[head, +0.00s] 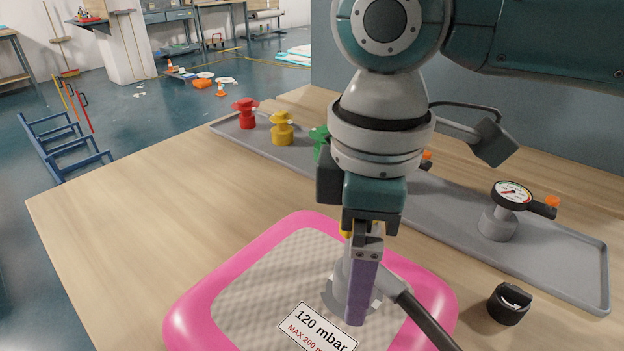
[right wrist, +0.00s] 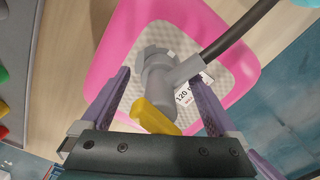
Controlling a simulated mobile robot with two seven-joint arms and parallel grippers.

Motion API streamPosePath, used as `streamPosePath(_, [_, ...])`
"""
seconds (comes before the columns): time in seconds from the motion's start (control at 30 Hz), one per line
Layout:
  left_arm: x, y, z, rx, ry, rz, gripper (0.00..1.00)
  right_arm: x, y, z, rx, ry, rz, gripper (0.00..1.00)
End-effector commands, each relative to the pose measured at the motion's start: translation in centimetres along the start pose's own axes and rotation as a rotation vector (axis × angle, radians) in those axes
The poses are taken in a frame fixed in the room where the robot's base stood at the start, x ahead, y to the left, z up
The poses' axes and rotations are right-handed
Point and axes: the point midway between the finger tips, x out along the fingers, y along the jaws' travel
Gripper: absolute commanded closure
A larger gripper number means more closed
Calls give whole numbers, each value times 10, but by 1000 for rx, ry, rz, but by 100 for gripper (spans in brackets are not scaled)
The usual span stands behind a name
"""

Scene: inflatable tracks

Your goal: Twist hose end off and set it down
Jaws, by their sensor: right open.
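The pink inflatable pad (head: 190,305) lies on the wooden table, with a "120 mbar" label on its grey top. The grey hose end (right wrist: 157,82) stands on the pad, with a yellow lever (right wrist: 153,116) on it and a dark hose (head: 425,318) leading off to the lower right in the head view. My right gripper (head: 358,298) is over the hose end, pointing down. In the right wrist view its purple fingers (right wrist: 163,84) are open, one on each side of the hose end, with gaps visible. The fingers partly hide the hose end in the head view. My left gripper is not in view.
A long grey tray (head: 440,218) runs along the table's back, holding red (head: 245,113), yellow (head: 282,128) and green (head: 319,140) fittings and a pressure gauge (head: 513,195). A black cap (head: 508,304) stands right of the pad. The table left of the pad is clear.

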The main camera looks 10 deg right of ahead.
Motion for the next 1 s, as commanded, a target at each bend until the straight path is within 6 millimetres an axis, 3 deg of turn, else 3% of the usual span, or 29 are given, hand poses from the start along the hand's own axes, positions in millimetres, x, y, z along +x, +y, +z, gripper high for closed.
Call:
streamPosePath(0.07, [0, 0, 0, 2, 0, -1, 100, 0, 0, 0, 0, 0, 0, 7])
streamPosePath(0.9, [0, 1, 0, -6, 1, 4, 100, -1, 0, 0, 0, 0, 0, 100])
streamPosePath(1.0, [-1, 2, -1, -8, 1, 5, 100, -1, 0, 0, 6, 0, 0, 100])
